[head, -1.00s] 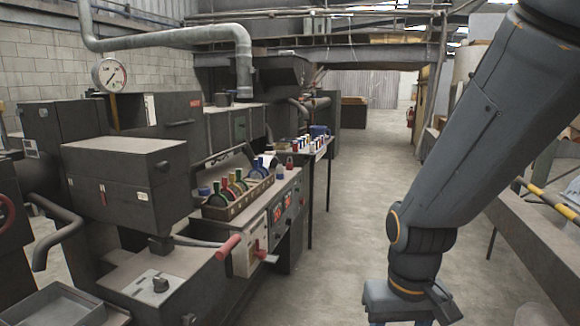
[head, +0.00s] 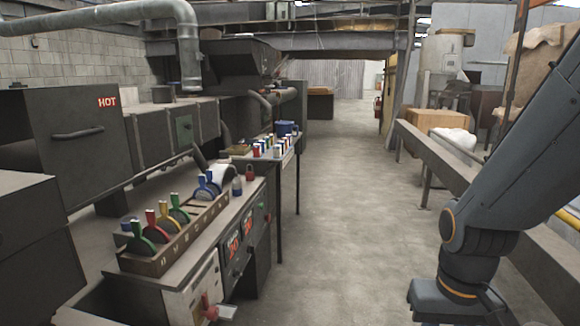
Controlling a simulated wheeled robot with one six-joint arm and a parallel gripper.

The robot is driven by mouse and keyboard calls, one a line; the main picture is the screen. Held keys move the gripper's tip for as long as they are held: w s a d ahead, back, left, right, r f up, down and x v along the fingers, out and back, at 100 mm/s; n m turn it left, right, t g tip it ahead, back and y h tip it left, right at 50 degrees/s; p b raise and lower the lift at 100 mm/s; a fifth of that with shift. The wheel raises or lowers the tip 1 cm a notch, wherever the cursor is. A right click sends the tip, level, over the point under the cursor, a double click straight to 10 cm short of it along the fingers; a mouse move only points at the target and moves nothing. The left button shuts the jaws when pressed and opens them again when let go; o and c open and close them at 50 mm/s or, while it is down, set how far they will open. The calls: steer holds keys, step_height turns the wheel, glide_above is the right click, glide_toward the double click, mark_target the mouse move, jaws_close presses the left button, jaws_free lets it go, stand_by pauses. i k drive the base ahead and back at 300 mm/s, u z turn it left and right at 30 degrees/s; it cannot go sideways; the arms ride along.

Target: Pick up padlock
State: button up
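A small red padlock (head: 249,173) stands on the far end of the grey machine top, behind the tray of coloured levers. A small bluish-grey item (head: 237,186) stands just in front of it, too small to tell for sure. My gripper (head: 455,304) hangs at the lower right over the floor, well apart from the padlock. Its lower part is cut off by the picture edge, so I cannot tell whether it is open or shut.
A lever tray (head: 180,240) sits on the near part of the machine top. A narrow table (head: 285,158) with several small coloured items stands beyond the padlock. The concrete aisle (head: 340,220) is clear. A long grey beam (head: 430,150) borders it at right.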

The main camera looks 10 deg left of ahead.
mark_target(250, 176)
steer(key=z, duration=0.1)
steer(key=i, duration=1.7)
steer(key=u, duration=1)
steer(key=i, duration=1.3)
steer(key=u, duration=0.8)
